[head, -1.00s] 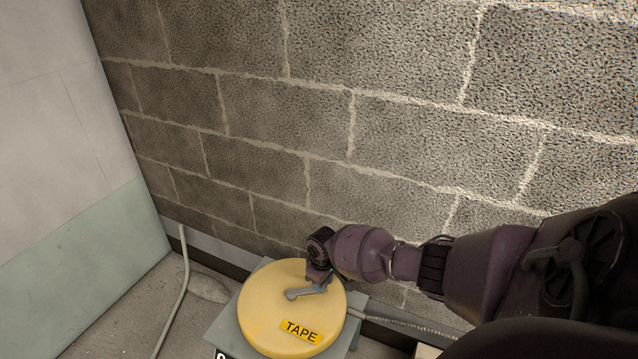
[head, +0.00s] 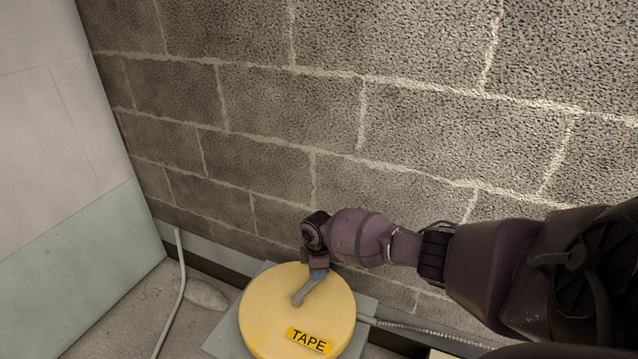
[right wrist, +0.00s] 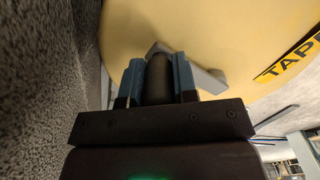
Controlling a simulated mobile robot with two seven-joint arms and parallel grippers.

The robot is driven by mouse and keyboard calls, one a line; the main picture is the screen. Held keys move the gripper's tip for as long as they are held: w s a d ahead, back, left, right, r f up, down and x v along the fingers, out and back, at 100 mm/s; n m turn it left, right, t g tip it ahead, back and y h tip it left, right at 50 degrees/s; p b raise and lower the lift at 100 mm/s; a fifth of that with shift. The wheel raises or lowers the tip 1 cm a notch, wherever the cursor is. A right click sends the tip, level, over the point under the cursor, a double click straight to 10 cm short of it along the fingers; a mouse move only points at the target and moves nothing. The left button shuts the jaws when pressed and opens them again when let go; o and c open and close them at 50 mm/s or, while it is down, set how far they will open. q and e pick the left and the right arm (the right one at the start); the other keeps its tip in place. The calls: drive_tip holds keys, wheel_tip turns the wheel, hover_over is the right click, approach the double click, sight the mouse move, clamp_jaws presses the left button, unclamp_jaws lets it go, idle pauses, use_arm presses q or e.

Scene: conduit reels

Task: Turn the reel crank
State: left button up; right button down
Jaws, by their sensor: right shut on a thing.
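The yellow reel (head: 268,316) with a "TAPE" label lies flat at the bottom middle of the head view. A grey crank arm (head: 307,290) runs from near its centre up and to the right toward the wall side. My right gripper (head: 319,274) is over the reel's far edge, at the crank's outer end. In the right wrist view, the gripper (right wrist: 158,80) is shut around a dark upright crank handle (right wrist: 158,75), with a blue finger on each side. The grey crank arm also shows behind it (right wrist: 205,78). My left gripper is not in view.
The reel sits on a grey base (head: 366,312) on the floor. A block wall (head: 260,130) stands close behind the reel and my right arm. A pale cable (head: 176,300) lies at left, and a ribbed conduit (head: 410,328) leaves the base at right.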

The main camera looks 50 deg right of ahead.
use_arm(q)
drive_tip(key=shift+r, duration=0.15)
use_arm(e)
drive_tip(key=shift+w, duration=0.15)
drive_tip(key=c, duration=0.9)
unclamp_jaws()
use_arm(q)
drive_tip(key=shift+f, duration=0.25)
use_arm(e)
drive_tip(key=r+p, duration=0.1)
drive_tip(key=r, duration=0.3)
drive_tip(key=shift+w+r+p, duration=0.2)
drive_tip(key=shift+r+p, duration=0.2)
wheel_tip(320, 180, up, 5)
drive_tip(key=shift+s+r+p, duration=0.1)
drive_tip(key=shift+p, duration=0.85)
drive_tip(key=shift+s+r, duration=0.1)
drive_tip(key=shift+r, duration=0.35)
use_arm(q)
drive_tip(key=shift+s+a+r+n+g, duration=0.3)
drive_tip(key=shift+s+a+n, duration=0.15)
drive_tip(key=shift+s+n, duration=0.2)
